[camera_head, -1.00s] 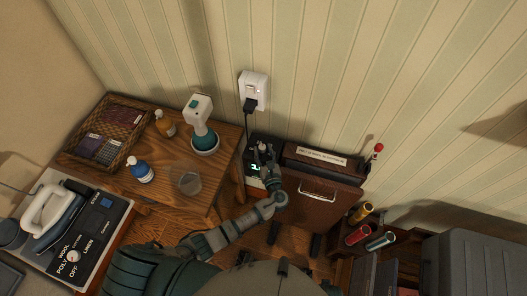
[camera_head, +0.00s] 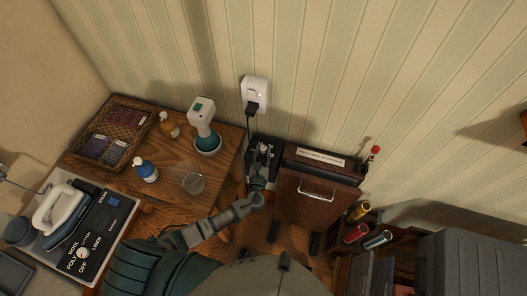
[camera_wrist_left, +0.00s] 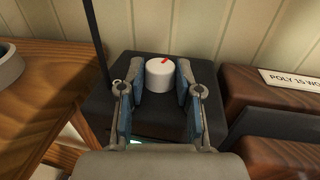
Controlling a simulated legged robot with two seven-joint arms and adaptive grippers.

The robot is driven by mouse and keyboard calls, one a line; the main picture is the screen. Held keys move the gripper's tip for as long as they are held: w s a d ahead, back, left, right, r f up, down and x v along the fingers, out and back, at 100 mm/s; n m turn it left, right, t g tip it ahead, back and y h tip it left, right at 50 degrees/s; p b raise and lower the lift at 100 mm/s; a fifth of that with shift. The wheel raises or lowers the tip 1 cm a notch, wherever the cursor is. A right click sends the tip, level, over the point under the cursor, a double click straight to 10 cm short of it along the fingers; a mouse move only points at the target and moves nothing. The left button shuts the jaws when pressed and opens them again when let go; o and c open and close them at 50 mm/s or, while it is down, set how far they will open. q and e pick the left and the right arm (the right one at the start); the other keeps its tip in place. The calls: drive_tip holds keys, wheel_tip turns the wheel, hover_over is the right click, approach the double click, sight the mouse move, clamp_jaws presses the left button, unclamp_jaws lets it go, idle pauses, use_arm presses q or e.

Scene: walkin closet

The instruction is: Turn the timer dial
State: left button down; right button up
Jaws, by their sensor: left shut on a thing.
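The timer dial (camera_wrist_left: 161,77) is a white round knob with a red mark on its top, seen in the left wrist view. It sits on a dark box-shaped timer (camera_wrist_left: 150,63). My left gripper (camera_wrist_left: 160,84) is around the dial, its two blue-padded fingers on either side, shut on it. In the head view my left gripper (camera_head: 263,152) is over the dark timer (camera_head: 252,141), beside the wooden table, and covers most of the dial. My right gripper is not in view.
A brown trouser press (camera_head: 313,178) with a label stands directly right of the timer. A wooden table (camera_head: 185,160) at left holds a spray bottle (camera_head: 203,125), a basket and small bottles. A black cord (camera_head: 249,125) runs up to a wall socket (camera_head: 255,91).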

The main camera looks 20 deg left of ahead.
use_arm(q)
drive_tip(key=shift+a+f+m+h, duration=0.15)
drive_tip(key=shift+m+h, duration=0.55)
drive_tip(key=shift+h, duration=0.4)
drive_tip(key=shift+a+m+h+b, duration=0.1)
drive_tip(key=shift+m+h+b, duration=0.6)
drive_tip(key=shift+h, duration=0.6)
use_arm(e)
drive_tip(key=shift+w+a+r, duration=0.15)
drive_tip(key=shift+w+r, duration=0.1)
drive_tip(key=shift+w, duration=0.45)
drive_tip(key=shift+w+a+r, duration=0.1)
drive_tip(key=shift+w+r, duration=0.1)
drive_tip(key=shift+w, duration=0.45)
use_arm(q)
drive_tip(key=c, duration=0.8)
unclamp_jaws()
drive_tip(key=shift+s, duration=0.1)
drive_tip(key=s, duration=0.4)
drive_tip(key=s+a, duration=0.1)
drive_tip(key=s, duration=0.6)
drive_tip(key=shift+s+a, duration=0.3)
drive_tip(key=shift+s, duration=0.1)
